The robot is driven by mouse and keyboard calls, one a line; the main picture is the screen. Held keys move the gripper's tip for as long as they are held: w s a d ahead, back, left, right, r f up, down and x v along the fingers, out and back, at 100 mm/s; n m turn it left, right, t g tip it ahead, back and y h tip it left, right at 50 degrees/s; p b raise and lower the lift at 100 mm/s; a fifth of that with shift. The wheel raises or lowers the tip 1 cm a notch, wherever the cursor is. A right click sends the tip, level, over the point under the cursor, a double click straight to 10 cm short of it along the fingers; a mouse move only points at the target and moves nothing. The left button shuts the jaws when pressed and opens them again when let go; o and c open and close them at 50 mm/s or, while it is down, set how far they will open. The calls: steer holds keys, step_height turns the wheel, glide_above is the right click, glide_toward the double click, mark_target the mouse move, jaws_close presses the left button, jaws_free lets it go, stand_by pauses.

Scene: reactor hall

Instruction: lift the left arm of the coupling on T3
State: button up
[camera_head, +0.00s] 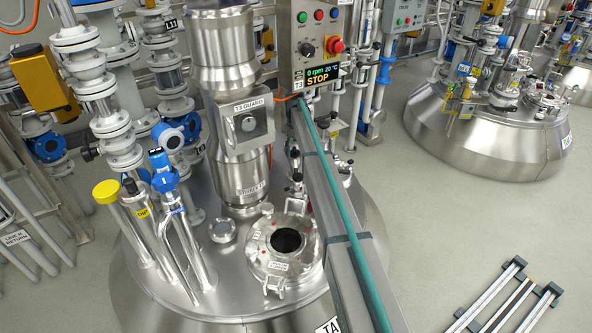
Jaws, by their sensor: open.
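Vessel T3 is the large steel tank (215,275) in the middle, with a domed lid and an open round port (287,240) ringed by clamps. A T3 label is on the control box (318,45) above it, whose display reads 0 rpm, 20 °C, STOP. Small fittings (296,180) stand on the lid behind the port. More show at the right of the grey beam. I cannot tell which fitting is the coupling, or make out its left arm. My gripper is not in view.
A grey beam with a teal stripe (335,205) crosses in front of T3's right side and hides part of the lid. Pipes and a blue-headed instrument (162,170) crowd the left. Another steel vessel (490,130) stands back right. The floor (450,225) between is clear.

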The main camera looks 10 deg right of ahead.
mark_target(296, 170)
steer(key=s+t+b, duration=0.1)
steer(key=s, duration=0.1)
steer(key=s+f+t+b, duration=0.1)
steer(key=s+b, duration=0.1)
steer(key=s+f+t+b, duration=0.1)
steer(key=s+b, duration=0.1)
steer(key=shift+s+a+f, duration=0.1)
steer(key=shift+s+a, duration=0.1)
steer(key=shift+s, duration=0.15)
steer(key=shift+s+d+r+t+b, duration=0.1)
steer(key=shift+s+r+t+b, duration=0.25)
steer(key=shift+r+t, duration=0.5)
steer(key=shift+w+r+t, duration=0.2)
steer(key=shift+w+t, duration=0.15)
steer(key=shift+w, duration=0.55)
steer(key=shift+w+f, duration=0.15)
steer(key=shift+f, duration=0.1)
steer(key=b+x, duration=0.1)
steer(key=x, duration=0.9)
steer(key=shift+w+d+f, duration=0.1)
steer(key=shift+d, duration=0.1)
jaws_close()
